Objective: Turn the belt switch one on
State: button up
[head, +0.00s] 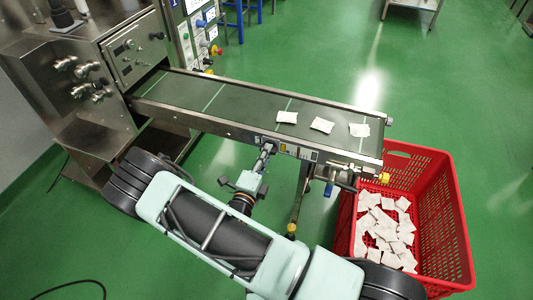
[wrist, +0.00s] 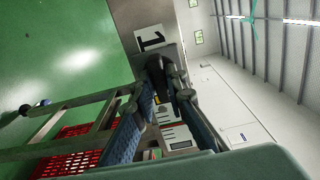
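The conveyor belt (head: 235,100) runs across the head view, with a control strip (head: 290,152) on its near side. My gripper (head: 265,157) reaches up to this strip and covers part of it. In the wrist view, a plate marked "1" (wrist: 151,39) is beside a dark knob-like part (wrist: 157,66), which looks like belt switch one. My gripper's two fingers (wrist: 166,88) point at it, their tips at or very near it. A gap shows between the fingers. I cannot tell whether they grip the knob, or which way it is turned.
Three white teabags (head: 321,125) lie on the belt. A red crate (head: 446,220) with many teabags stands at its right end, also partly visible in the wrist view. A steel machine (head: 85,80) is at the left end. Green floor is open at the right.

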grip_shut()
